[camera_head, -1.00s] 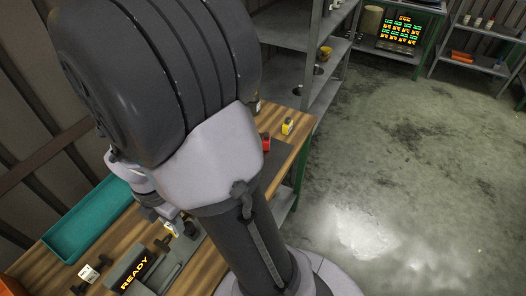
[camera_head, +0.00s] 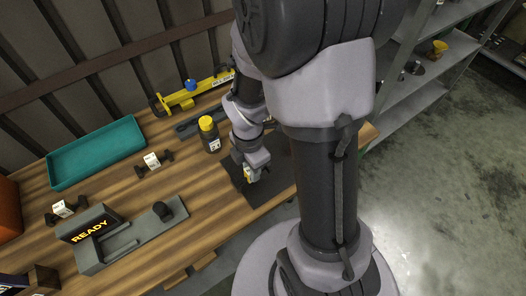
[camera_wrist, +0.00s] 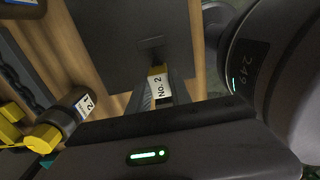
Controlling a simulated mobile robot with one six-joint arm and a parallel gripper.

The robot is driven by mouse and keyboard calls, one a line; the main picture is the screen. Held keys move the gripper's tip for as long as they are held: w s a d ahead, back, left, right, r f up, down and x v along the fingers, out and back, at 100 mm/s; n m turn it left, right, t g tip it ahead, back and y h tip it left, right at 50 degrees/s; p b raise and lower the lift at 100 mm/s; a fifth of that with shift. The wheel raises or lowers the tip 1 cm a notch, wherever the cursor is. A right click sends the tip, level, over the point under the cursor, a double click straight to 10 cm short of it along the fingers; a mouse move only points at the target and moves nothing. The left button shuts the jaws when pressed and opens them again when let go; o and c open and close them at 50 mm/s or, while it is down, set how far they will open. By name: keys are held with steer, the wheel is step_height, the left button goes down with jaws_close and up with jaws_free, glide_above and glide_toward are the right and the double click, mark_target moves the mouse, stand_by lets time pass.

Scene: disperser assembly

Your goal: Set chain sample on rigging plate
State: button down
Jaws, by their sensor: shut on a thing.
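My gripper (camera_head: 251,172) is shut on the chain sample (camera_wrist: 159,86), a small piece with a yellow top and a white label reading "No. 2". In the head view the sample (camera_head: 247,174) shows as a small yellow and white patch at the fingertips. The gripper points down over a dark flat plate (camera_head: 268,193), which looks like the rigging plate; it also fills the top middle of the wrist view (camera_wrist: 125,35). I cannot tell whether the sample touches the plate. My arm hides the plate's right part.
A dark bottle with a yellow cap (camera_head: 209,135) stands close left of the gripper. A yellow tool (camera_head: 190,97) lies behind. A teal tray (camera_head: 97,153), black-ended labelled pieces (camera_head: 152,162) and a grey "READY" device (camera_head: 98,240) are left on the wooden table.

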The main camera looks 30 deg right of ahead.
steer(key=w+d, duration=0.2)
steer(key=d, duration=0.1)
steer(key=w+d, duration=0.1)
steer(key=d, duration=0.1)
steer(key=shift+w+d+f+b, duration=0.1)
steer(key=shift+w+f+b, duration=0.05)
steer(key=shift+f+b, duration=0.25)
step_height(320, 180, down, 4)
steer(key=shift+r+b, duration=0.15)
steer(key=shift+b, duration=1)
steer(key=shift+r, duration=0.2)
steer(key=shift+f, duration=0.2)
steer(key=c, duration=1.2)
jaws_free()
steer(key=shift+o, duration=0.2)
steer(key=shift+r, duration=0.15)
